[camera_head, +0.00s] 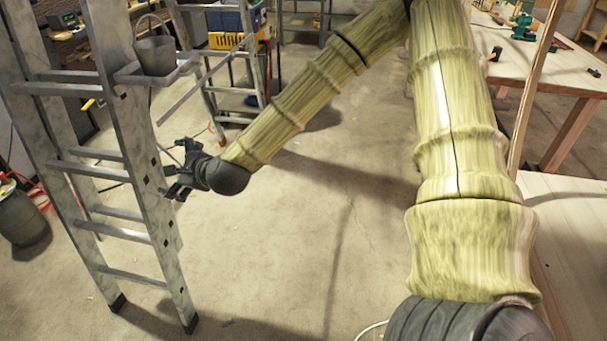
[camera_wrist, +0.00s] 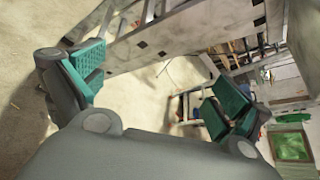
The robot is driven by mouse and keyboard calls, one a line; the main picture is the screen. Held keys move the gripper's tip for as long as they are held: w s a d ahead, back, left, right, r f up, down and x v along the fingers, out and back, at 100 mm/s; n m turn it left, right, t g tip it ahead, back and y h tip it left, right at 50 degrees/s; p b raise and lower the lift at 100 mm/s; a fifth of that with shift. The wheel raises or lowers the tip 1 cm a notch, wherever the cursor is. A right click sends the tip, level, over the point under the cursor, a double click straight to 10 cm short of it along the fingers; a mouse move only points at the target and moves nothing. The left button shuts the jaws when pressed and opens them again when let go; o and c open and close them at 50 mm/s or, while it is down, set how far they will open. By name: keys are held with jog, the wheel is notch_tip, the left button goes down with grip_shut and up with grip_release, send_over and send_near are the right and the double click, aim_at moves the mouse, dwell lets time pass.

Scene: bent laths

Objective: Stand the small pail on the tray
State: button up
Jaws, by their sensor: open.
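The small grey pail (camera_head: 155,54) stands upright in the shallow grey tray (camera_head: 186,66) fixed to the side of a stepladder, with its thin handle raised. The tray juts out from the ladder's near rail. My gripper (camera_head: 176,174) is below the tray, close to the right of that rail, with nothing seen in it. In the wrist view my gripper (camera_wrist: 155,88) shows its two green-padded fingers wide apart, with bare floor between them. I cannot make out the pail or tray in the wrist view.
The stepladder (camera_head: 135,150) fills the left side; its rail (camera_wrist: 170,40) crosses the top of the wrist view. A second ladder (camera_head: 250,75) and storage bins (camera_head: 228,40) stand behind. A wooden workbench (camera_head: 540,70) is at right. The middle floor is clear.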

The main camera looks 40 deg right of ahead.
jog(key=s+a+f+n+g, duration=0.1)
jog(key=s+f+n+g, duration=0.2)
jog(key=s+f+n, duration=0.6)
jog(key=s+a+f+n+g, duration=0.3)
jog(key=s+f, duration=0.7)
jog(key=f, duration=0.8)
jog(key=s+d+f+n+g+h, duration=0.1)
jog(key=s+d+f+n+g, duration=0.1)
jog(key=s, duration=0.6)
jog(key=s+d+f+n+g+h, duration=0.1)
jog(key=s+d+f+n+g, duration=0.1)
jog(key=s+f+n, duration=0.4)
jog(key=s+d+f+n+g+h, duration=0.1)
jog(key=s+d+f+n+g, duration=0.2)
jog(key=s, duration=0.7)
jog(key=shift+s+d+f+n, duration=0.2)
jog(key=shift+d+f+n, duration=0.3)
jog(key=shift+d+n, duration=0.45)
